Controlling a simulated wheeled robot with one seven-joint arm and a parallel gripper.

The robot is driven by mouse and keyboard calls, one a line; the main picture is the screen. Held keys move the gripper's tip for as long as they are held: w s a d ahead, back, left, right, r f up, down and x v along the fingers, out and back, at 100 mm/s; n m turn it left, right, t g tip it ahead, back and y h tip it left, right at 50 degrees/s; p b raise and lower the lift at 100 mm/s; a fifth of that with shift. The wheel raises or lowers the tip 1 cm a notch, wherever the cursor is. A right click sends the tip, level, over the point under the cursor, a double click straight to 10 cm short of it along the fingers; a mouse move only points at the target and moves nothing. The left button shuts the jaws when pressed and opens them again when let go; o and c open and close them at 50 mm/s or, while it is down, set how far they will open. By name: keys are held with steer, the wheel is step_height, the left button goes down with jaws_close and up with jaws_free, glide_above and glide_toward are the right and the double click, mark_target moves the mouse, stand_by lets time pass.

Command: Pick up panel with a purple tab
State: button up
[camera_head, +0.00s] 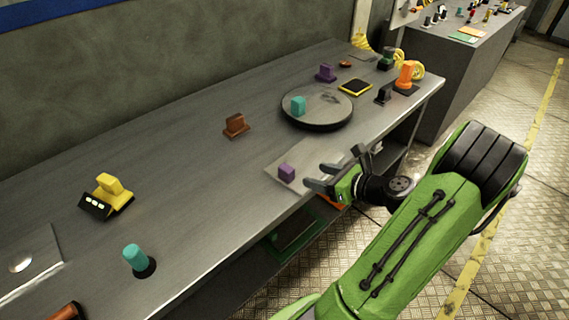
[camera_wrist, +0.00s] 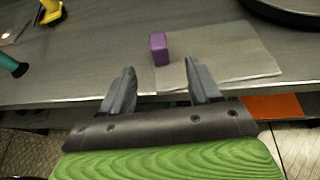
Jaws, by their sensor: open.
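The panel (camera_head: 312,171) is a flat light-grey sheet lying on the workbench near its front edge. A small purple block-like tab (camera_head: 286,173) stands up at its left end. In the wrist view the panel (camera_wrist: 235,60) lies ahead, and the tab (camera_wrist: 159,49) stands beyond the fingertips, between their lines. My gripper (camera_head: 310,177) is open and empty, to the right of the tab and over or beside the panel's front part. Its two fingers show apart in the wrist view (camera_wrist: 160,72). Contact with the panel cannot be told.
The workbench (camera_head: 190,190) also bears a round turntable (camera_head: 317,112) with a teal block, a brown block (camera_head: 235,125), a yellow piece (camera_head: 112,190), a teal knob (camera_head: 136,260) and another purple piece (camera_head: 325,73). An orange piece (camera_head: 407,76) stands at the far right. Bare bench surrounds the panel's left side.

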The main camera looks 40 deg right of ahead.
mark_target(282, 168)
steer(key=b+x, duration=0.1)
steer(key=x, duration=0.3)
steer(key=b+x, duration=0.1)
steer(key=x, duration=0.4)
steer(key=b+x, duration=0.2)
steer(key=x, duration=0.3)
steer(key=shift+a+f, duration=0.25)
steer(key=shift+f, duration=0.05)
steer(key=shift+c, duration=0.5)
steer(key=shift+r, duration=0.1)
jaws_close()
